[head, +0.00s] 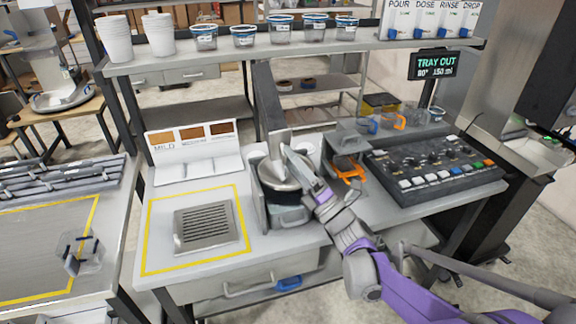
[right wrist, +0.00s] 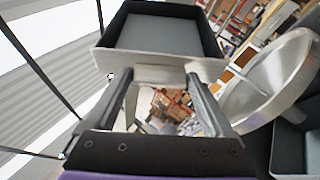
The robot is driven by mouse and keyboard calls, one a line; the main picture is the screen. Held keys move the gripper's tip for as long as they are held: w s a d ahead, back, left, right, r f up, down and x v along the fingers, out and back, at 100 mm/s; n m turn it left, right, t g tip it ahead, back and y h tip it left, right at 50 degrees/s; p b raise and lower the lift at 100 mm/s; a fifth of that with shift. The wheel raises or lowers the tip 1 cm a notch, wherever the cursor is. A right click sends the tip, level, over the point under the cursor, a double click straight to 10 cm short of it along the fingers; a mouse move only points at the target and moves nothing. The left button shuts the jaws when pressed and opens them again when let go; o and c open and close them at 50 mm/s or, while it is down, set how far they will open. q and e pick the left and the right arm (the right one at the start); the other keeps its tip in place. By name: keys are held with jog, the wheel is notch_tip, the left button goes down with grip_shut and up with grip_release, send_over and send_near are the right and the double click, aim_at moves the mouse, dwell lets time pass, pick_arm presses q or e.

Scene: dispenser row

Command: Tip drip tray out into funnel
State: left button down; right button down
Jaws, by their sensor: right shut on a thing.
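My right gripper (head: 297,163) is shut on the light metal lip of the drip tray (head: 267,95), a dark shallow box. In the head view the tray stands steeply tilted above the funnel, showing as a narrow dark panel. In the right wrist view the tray (right wrist: 160,38) is beyond the fingers (right wrist: 165,95), with a grey inside. I cannot tell whether it holds liquid. The round metal funnel (head: 280,186) sits in a grey holder below the tray, partly covered by my gripper; it shows at the right of the right wrist view (right wrist: 268,82). My left gripper is not in view.
A slotted grate (head: 206,225) lies inside a yellow outline to the left. A button panel (head: 435,168) and an orange-handled item (head: 348,172) are to the right. A shelf (head: 290,50) with several cups crosses behind the tray. A display (head: 433,65) reads TRAY OUT.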

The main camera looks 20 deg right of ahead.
jog(key=shift+d+f+m+t+h+b, duration=0.1)
jog(key=shift+d+m+t+h+b, duration=0.2)
jog(key=shift+m+t+h, duration=0.7)
jog(key=shift+d+f+m+t+h+b, duration=0.2)
jog(key=shift+m+h+b, duration=0.25)
jog(key=shift+m, duration=1)
jog(key=shift+d+m+t+h+b, duration=0.25)
jog(key=shift+m+t+h, duration=0.5)
jog(key=shift+m, duration=0.5)
jog(key=shift+a, duration=0.1)
